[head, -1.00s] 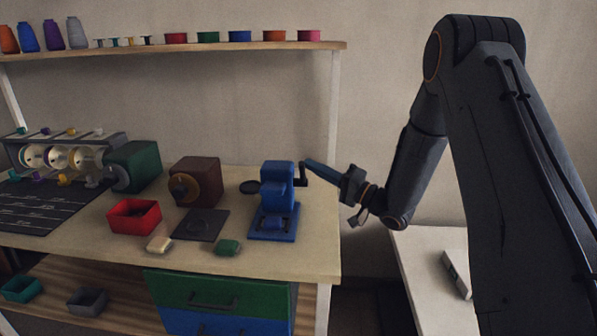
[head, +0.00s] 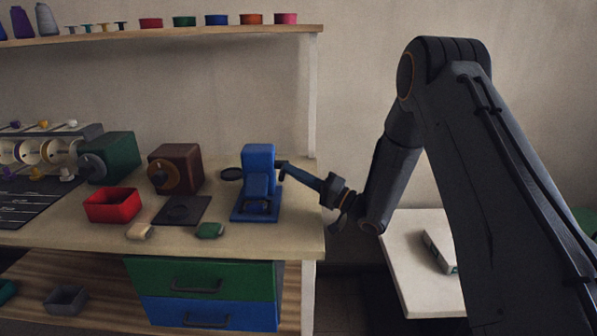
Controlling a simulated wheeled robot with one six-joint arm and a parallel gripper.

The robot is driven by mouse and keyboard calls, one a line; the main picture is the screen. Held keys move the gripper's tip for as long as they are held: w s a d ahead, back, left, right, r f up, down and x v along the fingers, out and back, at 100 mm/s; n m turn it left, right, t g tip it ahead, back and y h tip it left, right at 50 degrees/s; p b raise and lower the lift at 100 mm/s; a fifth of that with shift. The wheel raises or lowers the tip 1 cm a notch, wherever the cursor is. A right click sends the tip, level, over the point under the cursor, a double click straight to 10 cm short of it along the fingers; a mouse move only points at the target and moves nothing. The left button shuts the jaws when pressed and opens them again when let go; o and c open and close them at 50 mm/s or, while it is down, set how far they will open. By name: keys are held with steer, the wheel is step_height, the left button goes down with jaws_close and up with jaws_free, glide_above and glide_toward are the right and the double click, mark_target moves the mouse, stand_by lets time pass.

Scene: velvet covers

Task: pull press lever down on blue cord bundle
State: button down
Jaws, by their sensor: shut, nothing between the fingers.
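The blue press (head: 259,172) stands near the right end of the workbench. Its dark lever (head: 281,174) is on its right side, with its upper end at my gripper's tip. My gripper (head: 287,167) reaches in from the right, shut, with its tip at the lever; whether they touch is too small to tell. Nothing shows between the fingers. A small dark blue shape (head: 258,207), possibly the cord bundle, lies low on the press base, and its details are hard to make out.
Left of the press are a brown box with a round dial (head: 175,170), a dark pad (head: 182,210), a green block (head: 210,230) and a red tray (head: 113,219). A shelf (head: 180,34) of spools hangs above. A white side table (head: 410,270) stands right.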

steer(key=shift+s+a+f, duration=0.3)
steer(key=shift+s+f, duration=0.05)
steer(key=shift+f, duration=0.4)
step_height(320, 180, up, 5)
steer(key=p, duration=0.3)
steer(key=d+f+b, duration=0.3)
steer(key=d+f, duration=0.1)
steer(key=d, duration=0.6)
steer(key=shift+f, duration=0.4)
steer(key=shift+w, duration=0.1)
